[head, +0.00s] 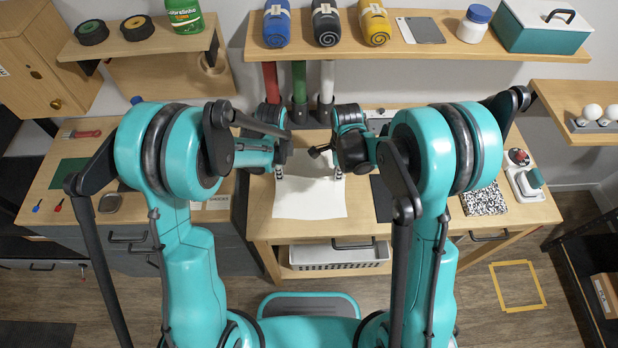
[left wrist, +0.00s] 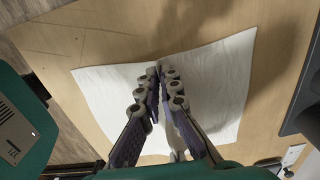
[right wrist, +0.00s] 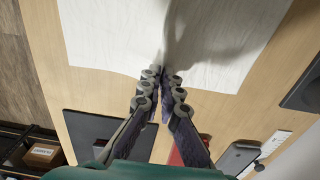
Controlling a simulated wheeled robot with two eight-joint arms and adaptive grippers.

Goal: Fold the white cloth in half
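The white cloth (head: 310,203) lies spread on the wooden table, its near part flat. My left gripper (head: 279,172) is at the cloth's far left part, pointing down. In the left wrist view its fingertips (left wrist: 158,72) are together over the cloth (left wrist: 215,75), with white cloth showing between the fingers. My right gripper (head: 338,175) is at the far right part. In the right wrist view its fingertips (right wrist: 163,74) are together at the cloth's edge, and the cloth (right wrist: 110,35) has a shaded crease running from them. The exact pinch points are partly hidden by the fingers.
A dark flat pad (head: 382,200) lies just right of the cloth. A black-and-white patterned item (head: 484,200) is further right. A shelf with rolled towels (head: 326,26) hangs behind. A white basket (head: 338,256) sits under the tabletop.

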